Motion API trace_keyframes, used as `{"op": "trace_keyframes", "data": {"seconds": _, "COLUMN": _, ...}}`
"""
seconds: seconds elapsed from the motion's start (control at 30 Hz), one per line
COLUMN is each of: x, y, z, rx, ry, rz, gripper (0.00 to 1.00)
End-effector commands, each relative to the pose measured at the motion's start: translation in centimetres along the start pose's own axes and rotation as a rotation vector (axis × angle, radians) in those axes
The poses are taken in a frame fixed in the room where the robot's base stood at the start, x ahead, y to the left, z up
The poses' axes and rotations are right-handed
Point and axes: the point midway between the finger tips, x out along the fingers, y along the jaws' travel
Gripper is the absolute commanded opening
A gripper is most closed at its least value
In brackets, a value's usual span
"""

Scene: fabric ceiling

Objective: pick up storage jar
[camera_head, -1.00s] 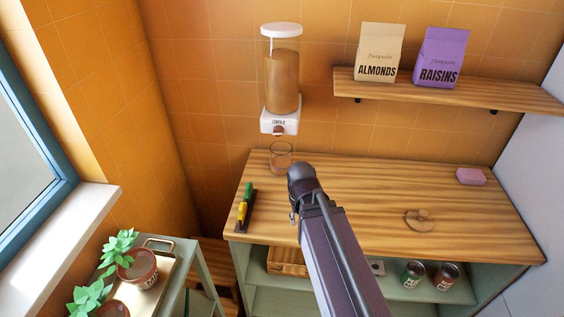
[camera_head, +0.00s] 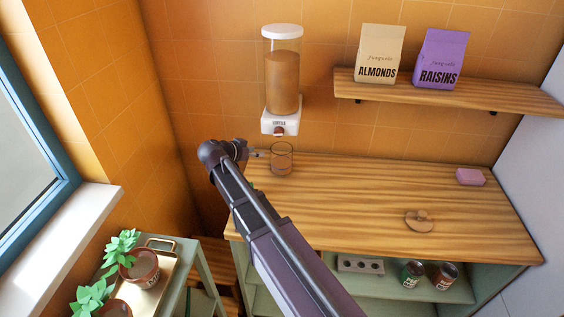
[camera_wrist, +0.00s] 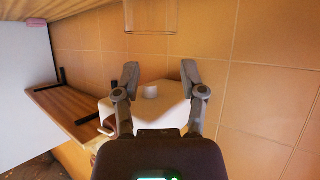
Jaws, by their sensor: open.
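A clear glass jar (camera_head: 281,160), which I take to be the storage jar, stands upright near the counter's back left, below the wall dispenser. My gripper (camera_head: 256,154) is just left of it in the head view, mostly hidden by my wrist. In the wrist view, which looks upside down, the clear jar (camera_wrist: 165,17) shows at the top edge, partly cut off. There my gripper (camera_wrist: 160,72) has its two fingers spread with nothing held between them. The jar is beyond the fingers and apart from them.
The white dispenser base (camera_head: 280,122) hangs on the wall above the jar. A wooden lid-like disc (camera_head: 418,221) and a pink block (camera_head: 470,177) lie on the counter (camera_head: 365,195). A shelf (camera_head: 470,93) holds almonds (camera_head: 380,53) and raisins (camera_head: 440,59). The counter's middle is clear.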

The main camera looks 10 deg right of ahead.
Motion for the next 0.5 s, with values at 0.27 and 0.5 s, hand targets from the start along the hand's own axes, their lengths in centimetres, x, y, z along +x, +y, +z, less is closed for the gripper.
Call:
{"op": "trace_keyframes", "data": {"seconds": 0.27, "x": -1.07, "y": -1.89, "z": -0.84, "rx": 0.062, "ry": 0.066, "rz": -0.024, "gripper": 0.54}}
{"op": "trace_keyframes", "data": {"seconds": 0.5, "x": -0.99, "y": -1.81, "z": -0.84, "rx": 0.061, "ry": 0.065, "rz": -0.022, "gripper": 0.54}}
